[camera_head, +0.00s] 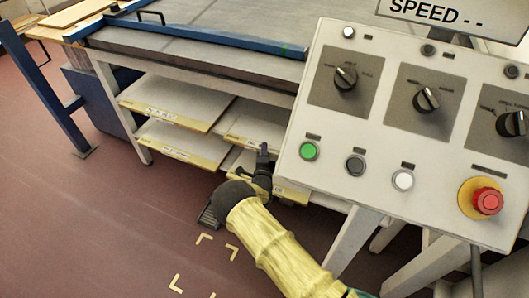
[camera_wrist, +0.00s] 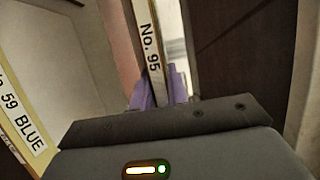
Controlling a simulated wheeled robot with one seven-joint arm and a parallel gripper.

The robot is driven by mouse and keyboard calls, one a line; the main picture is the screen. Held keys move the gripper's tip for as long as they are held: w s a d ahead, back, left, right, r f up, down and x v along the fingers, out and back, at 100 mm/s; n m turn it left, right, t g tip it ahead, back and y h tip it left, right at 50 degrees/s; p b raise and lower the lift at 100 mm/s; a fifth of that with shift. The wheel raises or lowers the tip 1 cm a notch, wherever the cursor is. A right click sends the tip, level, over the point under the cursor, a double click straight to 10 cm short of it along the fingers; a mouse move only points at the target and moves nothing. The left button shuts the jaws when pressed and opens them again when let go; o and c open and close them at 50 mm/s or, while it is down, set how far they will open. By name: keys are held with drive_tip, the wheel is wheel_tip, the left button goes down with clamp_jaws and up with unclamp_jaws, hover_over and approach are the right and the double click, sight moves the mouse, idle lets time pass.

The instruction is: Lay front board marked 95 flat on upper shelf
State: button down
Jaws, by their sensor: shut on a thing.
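The front board marked No. 95 (camera_wrist: 151,45) shows its narrow, pale labelled edge in the wrist view, running up from my gripper (camera_wrist: 160,90). The purple fingers are shut on this edge. In the head view my gripper (camera_head: 262,168) is at the right-hand part of the shelves under the bench, partly behind the control panel. I cannot make out the number 95 there. A labelled board (camera_head: 165,108) lies on the upper shelf at the left, and another (camera_head: 250,138) lies to its right. How far board 95 rests on a shelf is hidden.
A board marked 59 BLUE (camera_wrist: 22,115) is left of my gripper in the wrist view. Another board (camera_head: 175,146) lies on the lower shelf. The control panel (camera_head: 330,180), with knobs and a red stop button (camera_head: 487,201), stands close on the right. Floor at left is open.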

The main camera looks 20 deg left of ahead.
drive_tip(key=shift+r, duration=0.1)
drive_tip(key=c, duration=1.4)
unclamp_jaws()
drive_tip(key=shift+o, duration=0.2)
drive_tip(key=shift+r, duration=0.1)
drive_tip(key=p+v, duration=0.2)
drive_tip(key=v, duration=1)
